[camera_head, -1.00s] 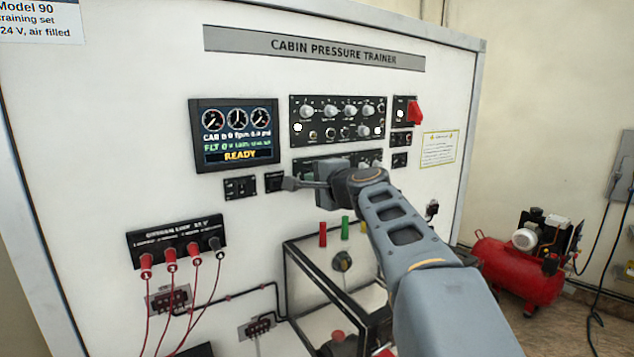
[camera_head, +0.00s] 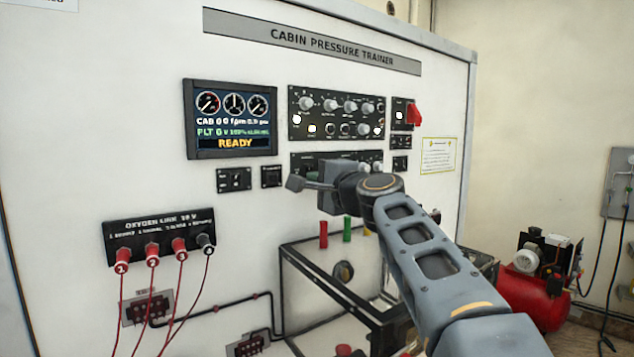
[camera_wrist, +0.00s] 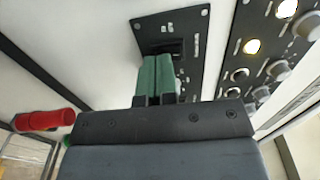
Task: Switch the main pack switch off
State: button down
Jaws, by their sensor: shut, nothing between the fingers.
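My gripper (camera_head: 295,183) is shut and empty, in front of the trainer's white panel. In the wrist view its green fingertips (camera_wrist: 157,78) lie together, in front of a small black switch plate (camera_wrist: 170,32) with a dark slot or switch. The fingertips cover part of that plate; whether they touch it I cannot tell. In the head view two small black plates, one at left (camera_head: 234,179) and one beside my gripper (camera_head: 271,176), sit below the READY display (camera_head: 233,118). The labels are too small to read, so I cannot tell which switch is the main pack switch or its position.
A knob panel (camera_head: 337,113) with lit lamps is above my gripper; it also shows at right in the wrist view (camera_wrist: 262,45). A red guard (camera_head: 414,114) is further right. Red plugs (camera_head: 152,253) with cables hang lower left. A framed box (camera_head: 330,300) stands below my arm.

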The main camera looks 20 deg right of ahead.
jog(key=b+v, duration=0.3)
jog(key=v, duration=1)
jog(key=shift+a+b, duration=0.15)
jog(key=shift+b, duration=0.25)
